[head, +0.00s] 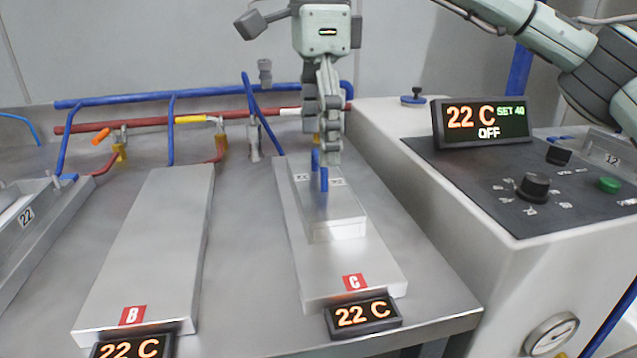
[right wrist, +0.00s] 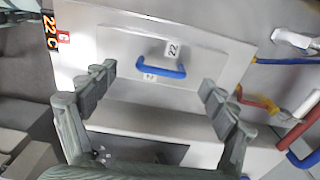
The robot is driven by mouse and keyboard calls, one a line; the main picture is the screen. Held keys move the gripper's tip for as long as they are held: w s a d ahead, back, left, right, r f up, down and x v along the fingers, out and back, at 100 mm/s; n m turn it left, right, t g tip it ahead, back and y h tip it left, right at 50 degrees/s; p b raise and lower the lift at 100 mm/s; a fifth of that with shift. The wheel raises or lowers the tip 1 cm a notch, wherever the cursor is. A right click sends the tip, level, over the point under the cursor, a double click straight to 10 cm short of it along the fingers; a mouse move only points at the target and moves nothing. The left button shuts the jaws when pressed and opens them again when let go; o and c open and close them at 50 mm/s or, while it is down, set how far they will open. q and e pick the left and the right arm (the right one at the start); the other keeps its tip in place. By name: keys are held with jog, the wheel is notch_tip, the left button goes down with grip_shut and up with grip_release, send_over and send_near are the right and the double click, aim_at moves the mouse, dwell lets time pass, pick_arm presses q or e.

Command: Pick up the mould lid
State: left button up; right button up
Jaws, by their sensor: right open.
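The mould lid (head: 336,222) is a pale metal block with a blue handle (head: 323,180) on top. It lies on plate C (head: 355,268). In the right wrist view, the lid (right wrist: 122,45) has "22" labels, and its blue handle (right wrist: 160,71) shows between my fingers. My right gripper (head: 328,152) points down over the lid, and its fingers partly hide the handle in the head view. In the right wrist view, the right gripper (right wrist: 158,82) is open, with a finger on each side of the handle and apart from it. My left gripper is in neither view.
Plate B (head: 150,240) lies bare to the left, and another metal block marked "22" (head: 22,225) is at the far left. Blue and red pipes (head: 200,98) run behind. A control unit with a display (head: 483,120) stands at the right. Small displays (head: 363,316) sit at the front.

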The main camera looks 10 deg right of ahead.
jog(key=shift+w+f, duration=0.1)
jog(key=shift+f, duration=1.85)
jog(key=c, duration=1.7)
jog(key=shift+r, duration=0.2)
jog(key=shift+r, duration=0.3)
notch_tip(320, 180, up, 4)
jog(key=shift+a+f, duration=0.15)
jog(key=shift+f, duration=0.05)
jog(key=s+a+r, duration=0.2)
jog(key=a, duration=0.1)
jog(key=s+a+r, duration=0.2)
jog(key=a, duration=0.1)
jog(key=s+a+r, duration=0.1)
jog(key=a+r, duration=0.1)
jog(key=a, duration=0.1)
jog(key=shift+s+a+r, duration=0.25)
jog(key=shift+s+a, duration=0.1)
jog(key=shift+s, duration=0.05)
